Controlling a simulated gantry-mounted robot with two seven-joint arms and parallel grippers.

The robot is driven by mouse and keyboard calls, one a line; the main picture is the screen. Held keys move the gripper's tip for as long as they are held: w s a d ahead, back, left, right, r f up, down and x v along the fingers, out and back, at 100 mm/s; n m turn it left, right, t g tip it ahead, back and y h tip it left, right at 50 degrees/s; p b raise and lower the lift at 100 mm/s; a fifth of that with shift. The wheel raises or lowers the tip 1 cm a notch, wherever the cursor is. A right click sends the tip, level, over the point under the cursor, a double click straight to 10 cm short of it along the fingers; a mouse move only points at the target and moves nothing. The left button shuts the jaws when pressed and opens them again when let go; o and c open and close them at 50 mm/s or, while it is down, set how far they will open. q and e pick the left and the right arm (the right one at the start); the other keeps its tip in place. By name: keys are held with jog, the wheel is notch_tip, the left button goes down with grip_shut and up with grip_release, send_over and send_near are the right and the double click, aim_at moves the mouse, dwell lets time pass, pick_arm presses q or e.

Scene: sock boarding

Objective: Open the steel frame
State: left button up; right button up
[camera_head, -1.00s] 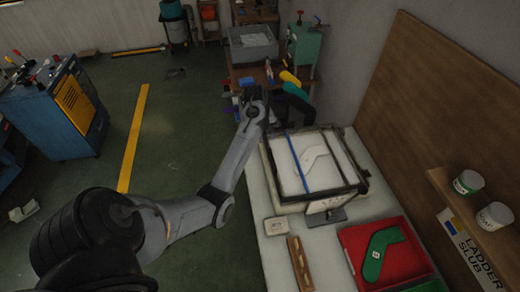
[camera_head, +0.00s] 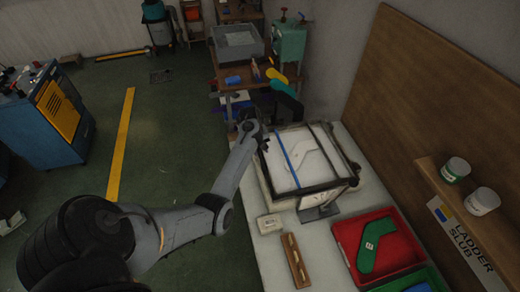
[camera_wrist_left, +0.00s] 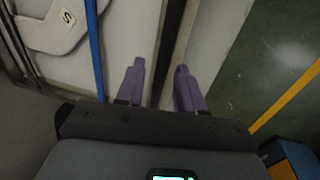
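The steel frame (camera_head: 322,188) is a dark rectangular frame lying over a white board with a pale sock shape (camera_head: 312,158) on the worktable. A blue strip (camera_head: 288,158) crosses it. My left gripper (camera_head: 250,122) is at the frame's far left corner, small and partly unclear in the head view. In the left wrist view its two purple fingers (camera_wrist_left: 160,88) are apart. A dark bar (camera_wrist_left: 178,45) runs between and beyond the fingertips; contact cannot be told. The sock shape with an S label also shows there (camera_wrist_left: 55,22). My right gripper is out of view.
A red tray (camera_head: 345,240) with a green sock shape (camera_head: 378,246) stands in front of the frame. A wooden strip (camera_head: 296,262) and a small pale box (camera_head: 269,223) lie nearby. A brown wall panel (camera_head: 425,100) and shelf with two jars bound the right side.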

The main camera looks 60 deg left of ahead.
pick_arm(q)
grip_shut()
dwell(1.4)
